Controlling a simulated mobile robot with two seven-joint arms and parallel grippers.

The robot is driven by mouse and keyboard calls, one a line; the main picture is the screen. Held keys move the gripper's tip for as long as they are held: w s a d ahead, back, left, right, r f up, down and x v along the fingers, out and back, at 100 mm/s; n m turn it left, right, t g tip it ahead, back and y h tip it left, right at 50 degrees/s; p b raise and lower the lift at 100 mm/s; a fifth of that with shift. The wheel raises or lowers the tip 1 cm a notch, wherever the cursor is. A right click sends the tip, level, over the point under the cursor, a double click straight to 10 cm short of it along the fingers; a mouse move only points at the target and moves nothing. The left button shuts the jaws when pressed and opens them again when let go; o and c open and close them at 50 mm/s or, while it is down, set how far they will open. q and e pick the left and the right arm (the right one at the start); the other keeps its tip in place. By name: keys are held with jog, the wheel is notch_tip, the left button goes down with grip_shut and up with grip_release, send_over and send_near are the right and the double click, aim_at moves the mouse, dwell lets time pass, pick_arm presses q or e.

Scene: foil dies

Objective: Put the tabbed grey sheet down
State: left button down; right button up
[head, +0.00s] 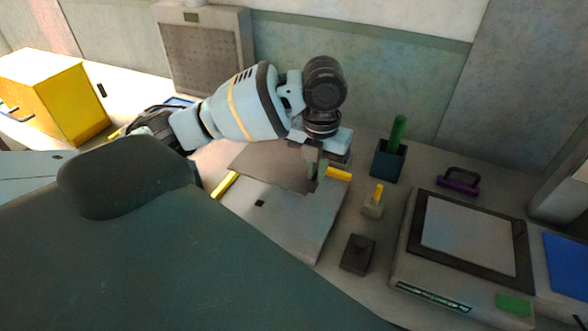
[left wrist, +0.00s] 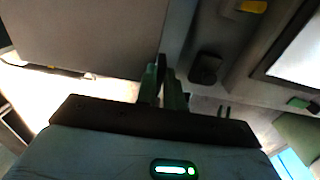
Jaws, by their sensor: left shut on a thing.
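The grey sheet (head: 268,163) is thin and brownish grey, and its right edge is at my left gripper (head: 316,172). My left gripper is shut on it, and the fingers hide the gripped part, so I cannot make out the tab. The sheet overlaps the back of a pale grey plate (head: 285,218) in the head view; I cannot tell whether they touch. In the left wrist view the sheet (left wrist: 85,35) fills the upper left, beside the fingers of my left gripper (left wrist: 163,82). My right gripper is not in view.
Yellow bars (head: 227,185) flank the plate. To the right stand a small block with a yellow peg (head: 373,204), a dark knobbed block (head: 358,254), a dark blue holder (head: 388,163) with a green rod, and a framed device (head: 400,268). A yellow box (head: 65,95) stands far left.

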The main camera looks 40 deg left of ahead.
aim_at(315, 190)
pick_arm(q)
jog(key=shift+s, duration=0.1)
jog(key=shift+s+f, duration=0.1)
jog(key=shift+f, duration=0.25)
notch_tip(315, 190, down, 5)
jog(key=shift+f, duration=0.3)
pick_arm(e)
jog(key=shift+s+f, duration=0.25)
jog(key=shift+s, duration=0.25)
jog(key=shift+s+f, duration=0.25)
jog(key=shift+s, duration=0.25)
pick_arm(q)
jog(key=shift+f, duration=1.9)
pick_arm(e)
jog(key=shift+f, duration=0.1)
pick_arm(q)
jog(key=c, duration=1.5)
grip_release()
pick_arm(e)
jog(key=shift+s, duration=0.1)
